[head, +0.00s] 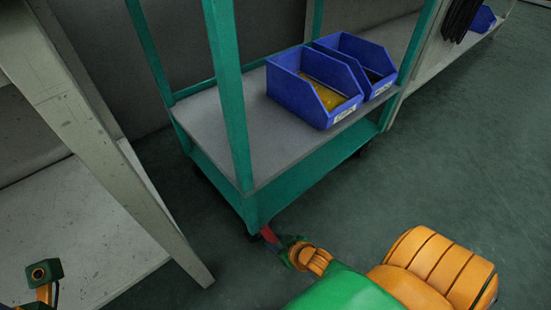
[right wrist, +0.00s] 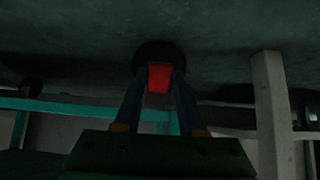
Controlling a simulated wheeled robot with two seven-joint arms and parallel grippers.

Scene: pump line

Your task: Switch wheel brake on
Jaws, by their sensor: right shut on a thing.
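The teal cart (head: 237,150) stands in the middle of the head view, with a dark caster wheel (head: 254,237) under its near corner. The red brake lever (head: 269,235) sticks out at that wheel. In the right wrist view the red lever (right wrist: 159,77) lies between my two fingers, in front of the dark round wheel (right wrist: 158,52). My right gripper (head: 276,241) is low by the floor, shut on the red lever. The lever's exact tilt is hard to tell in the dark wrist picture. My left gripper's fingers are not visible.
Two blue bins (head: 314,86) stand on the cart's grey lower shelf (head: 205,120); the nearer one holds yellow items. A pale bench leg (head: 120,175) stands close on the left. Green floor (head: 450,150) is open to the right.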

